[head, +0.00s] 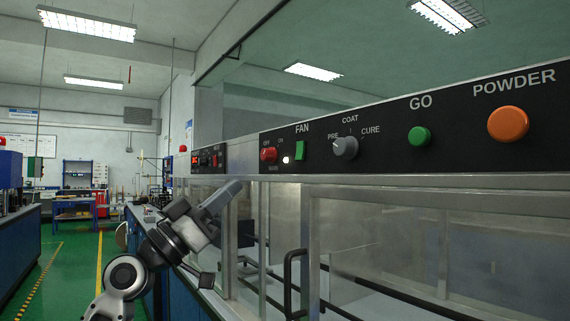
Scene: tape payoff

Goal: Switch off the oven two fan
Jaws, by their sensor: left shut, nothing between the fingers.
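The near black control panel (380,145) runs along the right. Under its FAN label are a red button (268,155), a small lit white lamp (286,159) and a green switch (300,150). A farther panel (208,159) to the left has a red lit display (194,160) and small red controls (215,160); its lettering is too small to read. I see no label naming oven two. My left gripper (232,188) is shut and empty, pointing up and right, below the gap between the panels. It appears apart from the controls. My right gripper is out of view.
A grey PRE/COAT/CURE knob (345,147), a green GO button (419,136) and an orange POWDER button (508,124) lie farther right. Black bar handles (296,280) and glazed metal frames are below the panel. The green floor aisle (75,265) at left is open.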

